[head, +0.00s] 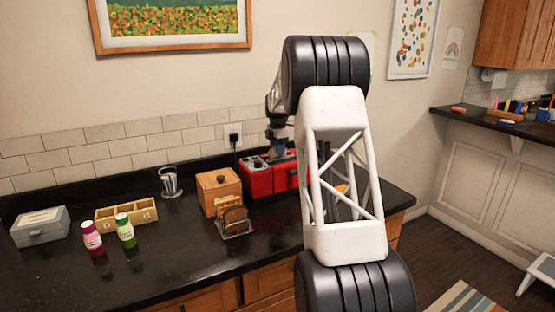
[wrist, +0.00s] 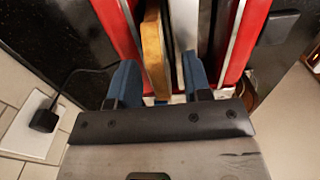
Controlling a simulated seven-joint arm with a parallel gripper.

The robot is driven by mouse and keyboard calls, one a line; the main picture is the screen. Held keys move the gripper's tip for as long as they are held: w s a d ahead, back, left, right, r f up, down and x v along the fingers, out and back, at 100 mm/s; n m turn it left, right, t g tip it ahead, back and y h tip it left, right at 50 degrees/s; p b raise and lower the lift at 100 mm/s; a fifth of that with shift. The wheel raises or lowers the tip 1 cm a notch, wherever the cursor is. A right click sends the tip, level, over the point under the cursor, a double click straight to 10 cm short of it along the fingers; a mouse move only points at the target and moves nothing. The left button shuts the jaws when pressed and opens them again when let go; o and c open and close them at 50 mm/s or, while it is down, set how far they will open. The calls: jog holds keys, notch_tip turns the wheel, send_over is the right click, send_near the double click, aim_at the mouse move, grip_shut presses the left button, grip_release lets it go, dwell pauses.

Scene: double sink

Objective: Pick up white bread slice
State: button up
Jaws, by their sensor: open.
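A slice of bread (wrist: 155,50) with a tan crust stands on edge in a slot of the red toaster (wrist: 118,30), seen from above in the wrist view. My gripper (wrist: 160,82) is open, with its blue fingers on either side of the slice's line, the slice nearer the left finger. I cannot tell whether a finger touches it. In the head view my gripper (head: 279,153) is over the red toaster (head: 258,181) on the counter. The slice is not clearly visible there.
A toast rack with brown slices (head: 235,220) and a wooden box (head: 218,190) stand left of the toaster. A glass (head: 170,182), two bottles (head: 125,231), a divided wooden tray (head: 110,218) and a grey box (head: 40,227) are farther left. A plug (wrist: 45,120) is in the wall socket.

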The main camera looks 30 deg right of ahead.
jog(key=shift+f, duration=0.4)
jog(key=c, duration=0.8)
